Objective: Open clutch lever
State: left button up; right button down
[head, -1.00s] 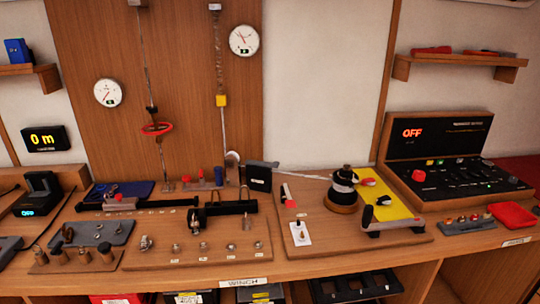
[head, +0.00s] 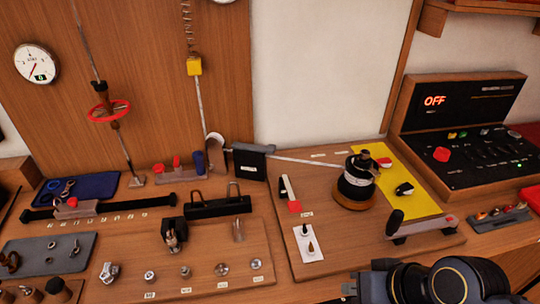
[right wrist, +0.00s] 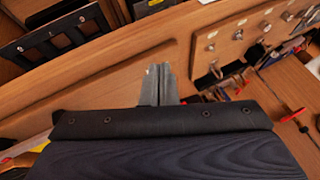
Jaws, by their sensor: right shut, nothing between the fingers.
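On the winch board (head: 288,248), a small white lever (head: 287,187) with a red patch at its foot stands left of the dark drum (head: 354,188). A second lever with a black grip (head: 393,223) stands at the board's front right by a grey bar. The labels are too small to read, so I cannot tell which is the clutch lever. My right gripper (head: 348,289) is at the bottom edge, in front of the board and apart from both levers. Its fingers are together and empty in the right wrist view (right wrist: 158,82). My left gripper is out of view.
A taut line runs from a black block (head: 249,163) to the drum. A control panel (head: 458,140) reading OFF stands at right. A board with several metal fittings (head: 190,255) fills the front left.

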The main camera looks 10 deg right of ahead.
jog(key=shift+s, duration=0.1)
jog(key=w+d+n+h, duration=0.1)
jog(key=w+n, duration=0.2)
jog(key=w+d+f+n+g+h, duration=0.1)
jog(key=w+d+n+h, duration=0.1)
jog(key=w+n, duration=0.1)
jog(key=w+d+f+n+g+h, duration=0.1)
jog(key=w+d+n+h, duration=0.1)
jog(key=n, duration=0.3)
jog(key=shift+w, duration=0.75)
jog(key=w+n+h, duration=0.1)
jog(key=w+n, duration=0.1)
jog(key=w+n+t+h, duration=0.1)
jog(key=w+n, duration=0.1)
jog(key=w, duration=0.1)
jog(key=w+n+h, duration=0.1)
jog(key=w+n, duration=0.1)
jog(key=w, duration=0.1)
jog(key=shift+a+r+n, duration=0.25)
jog(key=shift+a+n, duration=0.05)
jog(key=shift+a, duration=0.05)
jog(key=w+a+r+n+t+h, duration=0.1)
jog(key=w+a+r+n+t, duration=0.2)
jog(key=w+a+n+t, duration=0.5)
jog(key=w+a+n, duration=0.6)
jog(key=a+n, duration=0.1)
jog(key=shift+w+a+h, duration=0.15)
jog(key=shift+w+h, duration=0.15)
jog(key=shift+w, duration=0.1)
